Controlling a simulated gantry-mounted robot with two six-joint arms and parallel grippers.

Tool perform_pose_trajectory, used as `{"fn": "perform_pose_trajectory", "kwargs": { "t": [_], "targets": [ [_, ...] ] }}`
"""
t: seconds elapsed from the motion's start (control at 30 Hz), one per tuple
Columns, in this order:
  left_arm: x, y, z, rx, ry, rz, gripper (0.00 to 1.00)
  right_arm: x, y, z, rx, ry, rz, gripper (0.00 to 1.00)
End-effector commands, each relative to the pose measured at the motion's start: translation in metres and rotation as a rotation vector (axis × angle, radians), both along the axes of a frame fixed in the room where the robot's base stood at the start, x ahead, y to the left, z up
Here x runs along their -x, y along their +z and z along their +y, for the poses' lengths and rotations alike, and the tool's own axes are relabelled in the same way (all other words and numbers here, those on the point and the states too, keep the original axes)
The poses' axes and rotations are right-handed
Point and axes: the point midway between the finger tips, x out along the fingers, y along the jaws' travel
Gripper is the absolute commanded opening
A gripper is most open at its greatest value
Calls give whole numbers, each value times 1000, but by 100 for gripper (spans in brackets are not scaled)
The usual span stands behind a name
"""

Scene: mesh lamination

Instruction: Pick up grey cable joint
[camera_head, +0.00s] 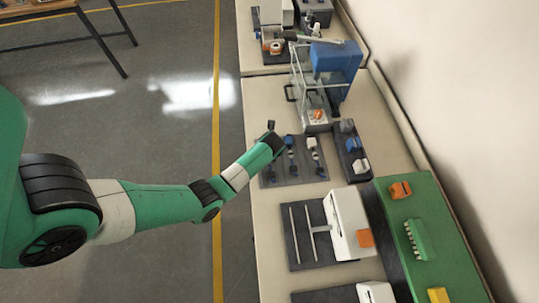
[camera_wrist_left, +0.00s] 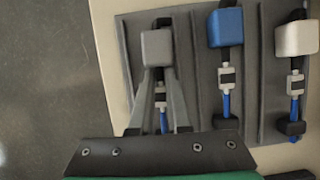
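In the left wrist view the grey cable joint (camera_wrist_left: 157,48) is a grey block with a small connector and a blue cable end below it, lying in the leftmost lane of a dark grey board (camera_wrist_left: 187,70). My left gripper (camera_wrist_left: 160,76) is over this joint, one finger on each side of the connector, with a gap between the fingers. Whether they touch the joint is unclear. In the head view my left gripper (camera_head: 272,128) reaches the board's left side; the arm largely hides the grey joint there. My right gripper is in neither view.
A blue cable joint (camera_wrist_left: 226,28) and a white one (camera_wrist_left: 297,38) lie in neighbouring lanes. In the head view a dark tray (camera_head: 351,151) with blocks sits right of the board. A clear-walled machine (camera_head: 325,80) stands behind; a white fixture (camera_head: 349,222) is in front.

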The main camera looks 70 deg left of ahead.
Motion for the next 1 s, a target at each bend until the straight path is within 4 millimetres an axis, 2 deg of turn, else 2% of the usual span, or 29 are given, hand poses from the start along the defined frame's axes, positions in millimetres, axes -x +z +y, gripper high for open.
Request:
{"fn": "perform_pose_trajectory", "kwargs": {
  "t": [0.57,0.67,0.8,1.0],
  "targets": [
    [0,6,0,-1,1,-2,0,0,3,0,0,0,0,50],
    [-1,16,0,-2,1,-2,0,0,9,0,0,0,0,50],
    [1,42,-2,-1,-1,-2,0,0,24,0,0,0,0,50],
    [33,97,-35,-2,-3,-3,0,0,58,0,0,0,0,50]
  ]
}}
